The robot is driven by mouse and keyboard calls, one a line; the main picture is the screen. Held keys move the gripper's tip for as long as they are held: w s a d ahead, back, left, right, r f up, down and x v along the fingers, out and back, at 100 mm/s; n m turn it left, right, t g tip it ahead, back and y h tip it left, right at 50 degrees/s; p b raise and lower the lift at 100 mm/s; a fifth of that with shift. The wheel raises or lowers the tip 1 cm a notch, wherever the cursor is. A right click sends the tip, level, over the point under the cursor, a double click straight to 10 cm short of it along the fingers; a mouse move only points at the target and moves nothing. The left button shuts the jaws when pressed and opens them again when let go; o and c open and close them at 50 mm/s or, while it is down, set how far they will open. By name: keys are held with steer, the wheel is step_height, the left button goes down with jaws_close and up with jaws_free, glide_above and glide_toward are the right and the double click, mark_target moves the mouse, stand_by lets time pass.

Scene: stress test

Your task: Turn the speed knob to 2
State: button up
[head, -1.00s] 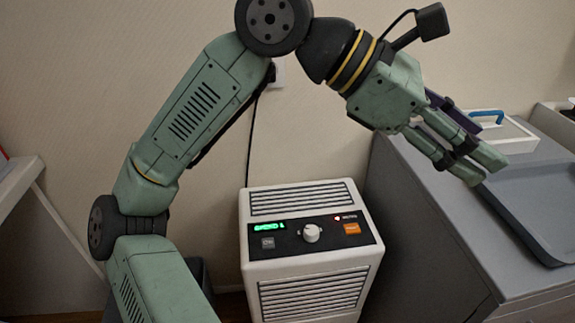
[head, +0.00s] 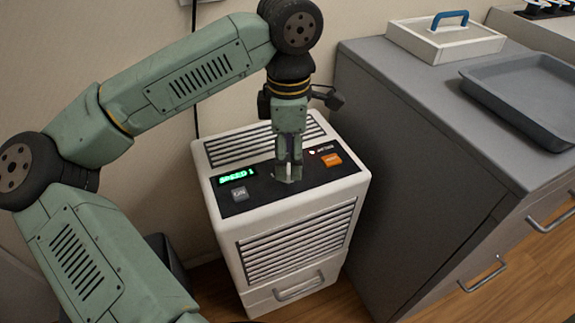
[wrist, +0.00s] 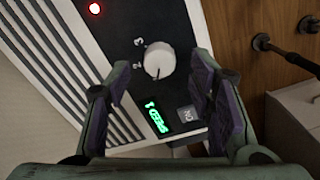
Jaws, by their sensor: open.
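The white speed knob (wrist: 160,60) sits on the black control panel (wrist: 125,25) of a white boxy appliance. In the wrist view, numerals 2 and 3 show beside it, and a small mark shows on the knob's edge toward the display. The green display (head: 237,176) reads SPEED 1; it also shows in the wrist view (wrist: 168,120). My gripper (head: 289,170) points down over the panel at the knob and hides most of it in the head view. In the wrist view, the two fingers of my gripper (wrist: 162,64) are apart, one on each side of the knob. I cannot tell whether either touches it.
A grey ON button (head: 239,193) and an orange button (head: 331,160) flank the knob; a red light (wrist: 95,8) is lit. A grey cabinet (head: 400,130) stands close on the right, with a tray (head: 530,85) and a blue-handled lidded box (head: 445,40) on top.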

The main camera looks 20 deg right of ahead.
mark_target(288, 173)
steer(key=shift+f, duration=1.35)
steer(key=shift+c, duration=0.4)
steer(key=c, duration=1.1)
